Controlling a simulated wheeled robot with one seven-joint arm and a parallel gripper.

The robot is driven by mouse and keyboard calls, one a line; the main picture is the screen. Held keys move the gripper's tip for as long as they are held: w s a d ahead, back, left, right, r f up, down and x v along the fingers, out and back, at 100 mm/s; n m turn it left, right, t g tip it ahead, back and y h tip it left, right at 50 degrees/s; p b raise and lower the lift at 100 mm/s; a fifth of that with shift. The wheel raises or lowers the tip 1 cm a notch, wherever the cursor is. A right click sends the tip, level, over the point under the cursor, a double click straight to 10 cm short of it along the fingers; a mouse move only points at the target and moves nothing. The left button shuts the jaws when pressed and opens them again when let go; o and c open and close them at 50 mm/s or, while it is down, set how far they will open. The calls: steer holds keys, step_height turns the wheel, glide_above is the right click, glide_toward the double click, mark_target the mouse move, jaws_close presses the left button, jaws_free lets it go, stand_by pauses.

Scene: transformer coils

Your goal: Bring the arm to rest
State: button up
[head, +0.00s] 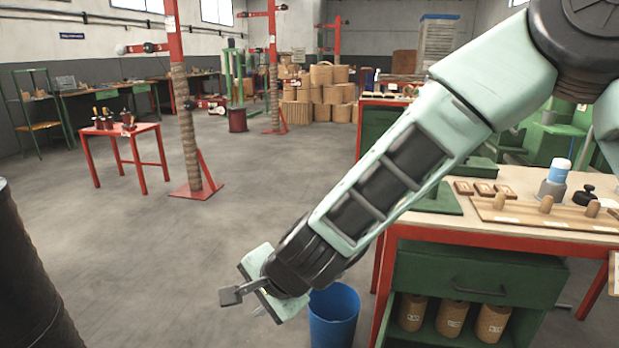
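My arm (385,180) reaches from the upper right down to the lower middle of the head view. It is pale green with black panels and dark joints. My gripper (243,298) is at its lower end, over the open floor left of the workbench. One grey finger shows pointing left. The other finger is mostly hidden, so I cannot tell whether it is open or shut. I see no object in it.
A red-framed workbench (500,240) with a green cabinet stands at the right, behind my arm. A blue bin (333,318) stands on the floor by the gripper. A dark cylinder (32,285) is at the left edge. Floor (130,260) between is clear.

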steer(key=s+d+r+n+g+h, duration=0.2)
steer(key=s+d+r+n+h, duration=0.15)
steer(key=s+d+n, duration=0.6)
steer(key=s+d+r+n+g+h, duration=0.2)
steer(key=s+d+r+n+g, duration=0.3)
steer(key=s+d, duration=0.8)
step_height(320, 180, up, 14)
steer(key=w+d+t+p, duration=0.1)
steer(key=w+t+p, duration=0.1)
steer(key=p, duration=1.4)
steer(key=shift+d+n, duration=0.15)
steer(key=shift+n, duration=0.3)
